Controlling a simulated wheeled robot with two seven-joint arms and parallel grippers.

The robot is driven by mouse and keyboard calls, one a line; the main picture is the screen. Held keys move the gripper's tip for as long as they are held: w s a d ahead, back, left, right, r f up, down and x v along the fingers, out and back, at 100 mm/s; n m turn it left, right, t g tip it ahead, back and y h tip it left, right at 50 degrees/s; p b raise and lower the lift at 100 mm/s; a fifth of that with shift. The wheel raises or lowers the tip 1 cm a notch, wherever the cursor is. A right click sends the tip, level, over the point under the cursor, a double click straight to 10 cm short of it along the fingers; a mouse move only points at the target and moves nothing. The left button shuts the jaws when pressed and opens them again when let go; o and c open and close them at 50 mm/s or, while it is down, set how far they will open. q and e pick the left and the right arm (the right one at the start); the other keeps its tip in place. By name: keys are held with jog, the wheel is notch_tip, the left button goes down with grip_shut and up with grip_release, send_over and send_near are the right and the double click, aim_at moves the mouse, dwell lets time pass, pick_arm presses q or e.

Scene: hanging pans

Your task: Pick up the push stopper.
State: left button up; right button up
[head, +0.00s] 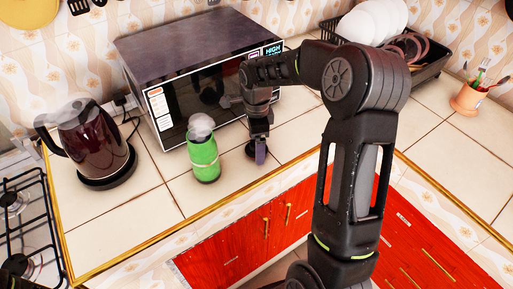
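A green bottle-like container (204,160) stands upright on the tiled counter, in front of the microwave. Its rounded grey-white top (200,127) may be the push stopper, but I cannot tell for sure. My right gripper (257,153) points down just right of the green container, apart from it and close to the microwave's front. A small dark rounded shape shows at its tip; I cannot tell whether it is a finger or a separate thing. The finger opening is not clear at this angle. My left gripper is out of view.
A microwave (185,45) stands behind the container. A dark red kettle (92,145) is at left, beside a gas stove (25,225). A dish rack (428,68) with white plates and an orange utensil cup (467,101) are at right. Counter tiles left of the container are clear.

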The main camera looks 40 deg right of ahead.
jog(key=c, duration=1.6)
jog(key=shift+o, duration=0.2)
jog(key=shift+r, duration=0.1)
notch_tip(320, 180, up, 10)
jog(key=shift+f+b, duration=0.1)
jog(key=shift+b, duration=0.65)
